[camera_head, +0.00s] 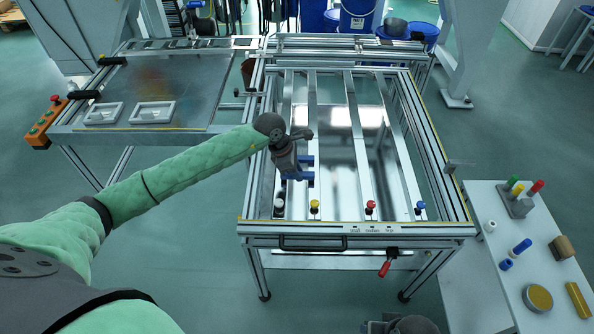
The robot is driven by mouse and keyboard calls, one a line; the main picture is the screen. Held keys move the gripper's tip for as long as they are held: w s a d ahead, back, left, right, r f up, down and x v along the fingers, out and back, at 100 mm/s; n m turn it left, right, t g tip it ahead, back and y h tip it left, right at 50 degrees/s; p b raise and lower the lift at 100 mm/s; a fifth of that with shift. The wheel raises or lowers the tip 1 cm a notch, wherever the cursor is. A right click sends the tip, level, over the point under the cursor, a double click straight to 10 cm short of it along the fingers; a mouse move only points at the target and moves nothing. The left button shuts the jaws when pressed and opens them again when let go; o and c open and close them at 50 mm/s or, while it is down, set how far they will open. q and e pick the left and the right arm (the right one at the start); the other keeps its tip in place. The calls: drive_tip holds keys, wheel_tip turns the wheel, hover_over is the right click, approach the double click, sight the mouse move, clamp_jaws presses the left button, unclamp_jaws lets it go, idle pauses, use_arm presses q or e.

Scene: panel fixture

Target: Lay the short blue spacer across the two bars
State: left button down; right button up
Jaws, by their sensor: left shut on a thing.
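My left gripper (304,168) reaches in from the left over the framed panel fixture. It is shut on a small blue piece (299,177), which looks like the short blue spacer; the gripper partly hides it. The piece is over the left two pale bars (286,110) (314,122); I cannot tell whether it touches them. Two more bars (355,122) (396,130) run lengthwise to the right. A dark part at the bottom edge may be my right arm; its gripper jaws do not show.
Coloured knobs (370,205) line the fixture's near rail, and a red-handled clamp (385,268) hangs below it. A white side table (470,290) at right holds blue cylinders (521,247), a peg block and a round tin. A metal table (190,85) with two white frames stands left.

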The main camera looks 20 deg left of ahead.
use_arm(q)
drive_tip(key=shift+f+b, duration=0.5)
drive_tip(key=shift+f, duration=0.1)
idle(0.3)
drive_tip(key=c, duration=1.2)
unclamp_jaws()
drive_tip(key=shift+o, duration=0.2)
